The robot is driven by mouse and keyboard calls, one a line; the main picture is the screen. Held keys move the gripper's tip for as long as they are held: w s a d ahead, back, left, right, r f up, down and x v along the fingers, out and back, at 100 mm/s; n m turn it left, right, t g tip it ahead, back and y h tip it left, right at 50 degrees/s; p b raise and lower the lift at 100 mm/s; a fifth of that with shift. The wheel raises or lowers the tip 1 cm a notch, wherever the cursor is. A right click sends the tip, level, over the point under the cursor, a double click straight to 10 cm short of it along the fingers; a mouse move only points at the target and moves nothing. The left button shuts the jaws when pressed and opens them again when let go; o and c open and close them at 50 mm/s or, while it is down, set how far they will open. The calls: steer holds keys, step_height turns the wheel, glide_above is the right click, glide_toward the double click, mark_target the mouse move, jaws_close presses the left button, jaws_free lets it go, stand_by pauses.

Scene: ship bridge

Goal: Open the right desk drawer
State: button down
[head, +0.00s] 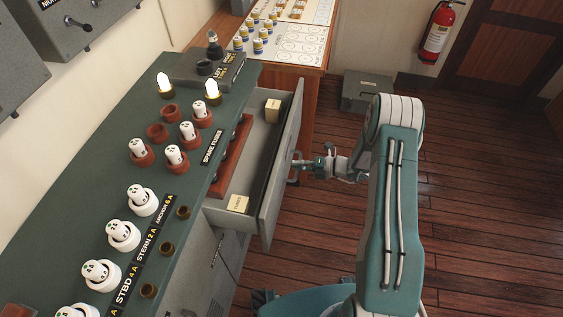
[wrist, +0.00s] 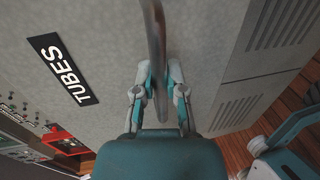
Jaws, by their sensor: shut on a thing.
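The grey desk drawer (head: 276,195) stands pulled out from the green-topped desk (head: 110,165), with its inside showing. Its front also shows in the wrist view (wrist: 215,45), with a black TUBES label (wrist: 63,69). My gripper (head: 301,165) is at the outer face of the drawer front, shut on the drawer's handle. In the wrist view the handle (wrist: 155,45) runs between the two fingers of my gripper (wrist: 159,85). In the head view the fingertips are small and their contact is hard to make out.
Two small cream boxes (head: 272,108) (head: 238,204) and a red-brown rack (head: 233,155) lie in the drawer. A grey case (head: 366,93) and a fire extinguisher (head: 437,32) are by the far wall. The plank floor (head: 480,190) at right is clear.

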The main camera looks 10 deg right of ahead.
steer(key=f+v, duration=0.2)
steer(key=v, duration=1)
steer(key=shift+s+d+f, duration=0.25)
steer(key=shift+d+f, duration=0.2)
steer(key=shift+f, duration=0.05)
steer(key=c, duration=0.7)
jaws_free()
steer(key=shift+w, duration=0.1)
steer(key=shift+d+r, duration=0.1)
steer(key=shift+r, duration=0.05)
steer(key=v, duration=1.2)
